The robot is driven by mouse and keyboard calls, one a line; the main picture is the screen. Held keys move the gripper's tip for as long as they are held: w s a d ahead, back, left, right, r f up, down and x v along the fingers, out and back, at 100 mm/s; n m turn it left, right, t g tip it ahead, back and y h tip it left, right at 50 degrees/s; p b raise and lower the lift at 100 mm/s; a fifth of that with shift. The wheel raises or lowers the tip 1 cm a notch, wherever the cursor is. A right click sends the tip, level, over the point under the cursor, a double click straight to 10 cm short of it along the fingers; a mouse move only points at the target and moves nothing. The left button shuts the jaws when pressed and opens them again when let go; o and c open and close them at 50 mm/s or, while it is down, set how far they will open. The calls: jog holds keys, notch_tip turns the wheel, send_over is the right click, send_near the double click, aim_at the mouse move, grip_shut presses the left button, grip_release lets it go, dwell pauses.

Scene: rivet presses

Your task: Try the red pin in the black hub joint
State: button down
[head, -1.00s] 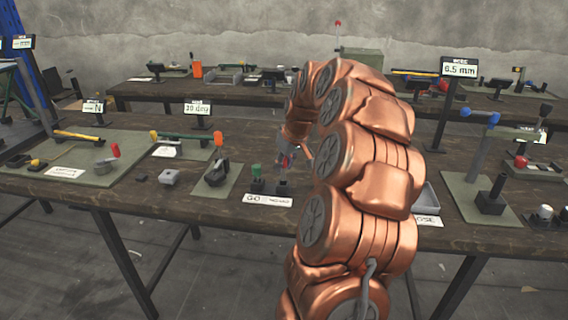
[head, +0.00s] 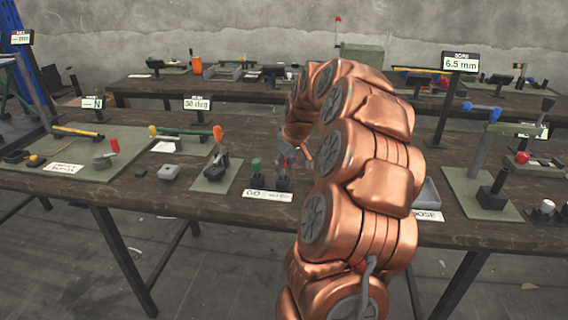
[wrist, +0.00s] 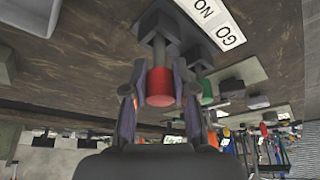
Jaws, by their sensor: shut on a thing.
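My gripper (wrist: 160,92) is shut on the red pin (wrist: 159,84), with a finger on each side of its red head. A grey stem runs from the head toward a dark holder block (wrist: 157,24); I cannot tell whether the tip sits in the block. In the head view my gripper (head: 287,158) is just above the dark blocks behind the GO sign, partly hidden by my arm. A dark joint (head: 215,165) with an orange-tipped lever stands on a green mat left of it; it looks like the black hub joint.
A green pin (head: 256,166) stands in the neighbouring holder, close beside my gripper. The GO sign (head: 268,196) lies in front. A grey block (head: 169,172) and a red-knobbed lever (head: 114,146) are farther left. A grey tray (head: 430,195) is right of my arm.

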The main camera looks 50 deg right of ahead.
jog(key=shift+f+b, duration=0.4)
jog(key=shift+f, duration=0.4)
jog(key=c, duration=0.8)
grip_release()
jog(key=shift+c, duration=0.2)
jog(key=v, duration=1.2)
jog(key=shift+w, duration=0.1)
